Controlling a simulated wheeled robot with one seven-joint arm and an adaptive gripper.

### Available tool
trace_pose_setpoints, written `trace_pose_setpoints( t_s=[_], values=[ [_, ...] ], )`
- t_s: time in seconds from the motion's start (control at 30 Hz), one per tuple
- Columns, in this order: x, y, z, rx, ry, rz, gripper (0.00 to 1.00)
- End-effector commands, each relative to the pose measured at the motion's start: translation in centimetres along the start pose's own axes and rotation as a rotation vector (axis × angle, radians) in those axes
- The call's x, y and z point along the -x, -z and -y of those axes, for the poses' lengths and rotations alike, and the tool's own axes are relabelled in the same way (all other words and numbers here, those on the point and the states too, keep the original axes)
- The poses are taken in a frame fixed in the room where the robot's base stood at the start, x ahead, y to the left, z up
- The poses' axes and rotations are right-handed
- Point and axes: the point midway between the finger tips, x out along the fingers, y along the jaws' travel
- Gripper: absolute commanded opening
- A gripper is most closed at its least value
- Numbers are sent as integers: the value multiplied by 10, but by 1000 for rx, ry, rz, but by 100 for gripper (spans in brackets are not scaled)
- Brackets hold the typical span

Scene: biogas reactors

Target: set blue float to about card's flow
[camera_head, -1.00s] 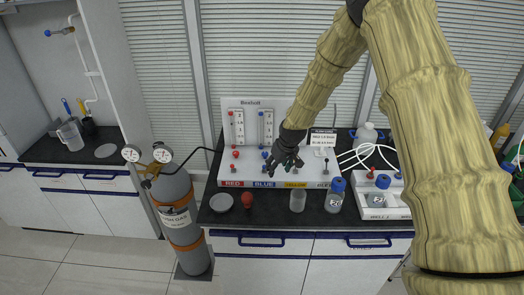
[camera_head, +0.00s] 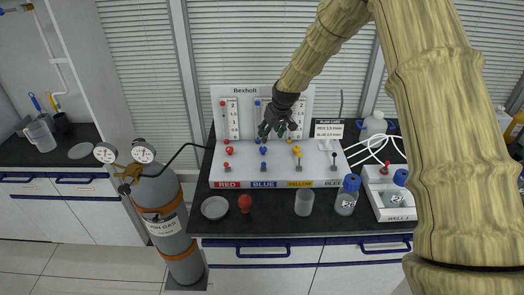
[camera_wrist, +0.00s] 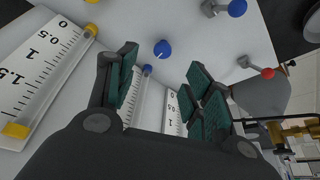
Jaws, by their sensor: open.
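The white flow panel (camera_head: 303,102) holds upright scaled tubes. The blue tube's scale (camera_head: 263,118) is partly covered by my gripper, with a blue mark (camera_head: 257,103) near its top. I cannot tell whether that is the float or a cap. The blue knob (camera_head: 263,150) sits below the tube; it also shows in the wrist view (camera_wrist: 162,49), ahead of and between my fingers. My gripper (camera_head: 277,132) is open and empty in front of the panel; its fingers also show in the wrist view (camera_wrist: 165,88). The card (camera_head: 328,130) lists red and blue values, too small to read surely.
A red tube (camera_head: 223,120) and red knob (camera_head: 229,151) are left of the blue ones. Yellow and blue levers stand on the panel's base. A beaker (camera_head: 304,203), bottle (camera_head: 346,196), red bulb (camera_head: 244,203) and dish (camera_head: 214,208) stand in front. A gas cylinder (camera_head: 165,220) is left.

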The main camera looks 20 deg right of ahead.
Motion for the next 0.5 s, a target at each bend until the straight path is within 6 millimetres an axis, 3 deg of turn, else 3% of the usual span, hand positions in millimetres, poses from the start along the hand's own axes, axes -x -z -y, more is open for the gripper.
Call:
trace_pose_setpoints(
  t_s=[0.27, 0.5],
  values=[
    [-15, 4, 9, 9, 5, 1, 51],
    [-41, 4, 8, 9, 4, 1, 51]
  ],
)
